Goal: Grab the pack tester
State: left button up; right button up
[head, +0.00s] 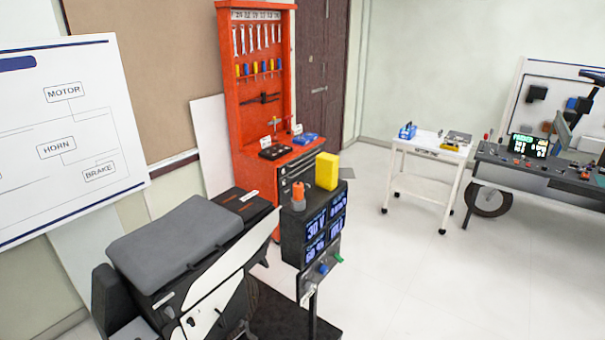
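No label marks the pack tester, so I cannot tell for sure which object it is. A yellow box-shaped object (327,171) stands upright on top of a dark console (293,244) with lit blue screens. An orange-topped object (298,192) stands beside it on the same console. A small blue object (407,131) sits on the left part of a white cart (428,147) farther back. Neither of my grippers shows in the head view.
A grey-seated vehicle rig (175,240) fills the lower left. A red tool station (239,96) stands behind it against the wall. A bench with a lit screen (528,145) stands at the right. The pale floor (415,275) at the lower right is clear.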

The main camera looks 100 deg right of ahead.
aim_at(326, 169)
jog(key=z, duration=3.5)
jog(key=u, duration=0.35)
jog(key=i+l+u, duration=0.15)
jog(key=l+u, duration=0.15)
jog(key=u, duration=0.15)
jog(key=i+l+u, duration=0.1)
jog(key=l+u, duration=0.2)
jog(key=u, duration=0.15)
jog(key=l+u, duration=0.75)
jog(key=u, duration=0.15)
